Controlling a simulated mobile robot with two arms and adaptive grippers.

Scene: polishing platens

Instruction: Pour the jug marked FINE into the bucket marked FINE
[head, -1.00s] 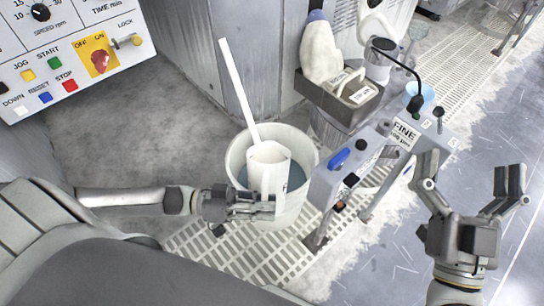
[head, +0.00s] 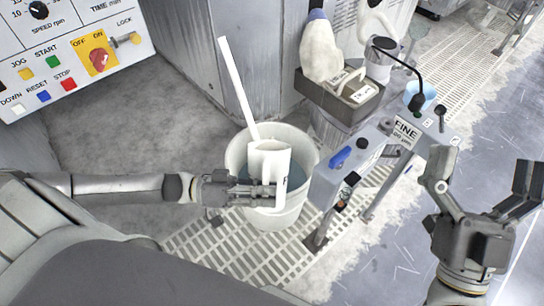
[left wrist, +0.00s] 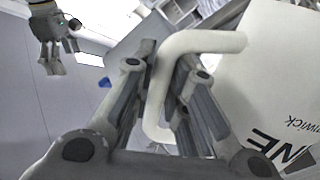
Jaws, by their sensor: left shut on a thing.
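My left gripper (head: 262,192) is shut on the handle (left wrist: 160,90) of a white jug (head: 268,162). In the left wrist view the jug (left wrist: 262,75) shows part of a printed mark ending in "NE". In the head view the jug stands out over a white bucket (head: 288,217) and looks close to upright. It hides part of the bucket's mouth; grey liquid shows around it. I see no label on the bucket itself. My right gripper (head: 482,188) is open and empty at the right; it also shows in the left wrist view (left wrist: 60,58).
A white stick (head: 238,88) rises behind the jug at the bucket. A grey stand (head: 335,180) with a card marked FINE (head: 406,131) is right of the bucket. A grey caddy (head: 342,100) stands behind. A control panel (head: 70,50) is at upper left.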

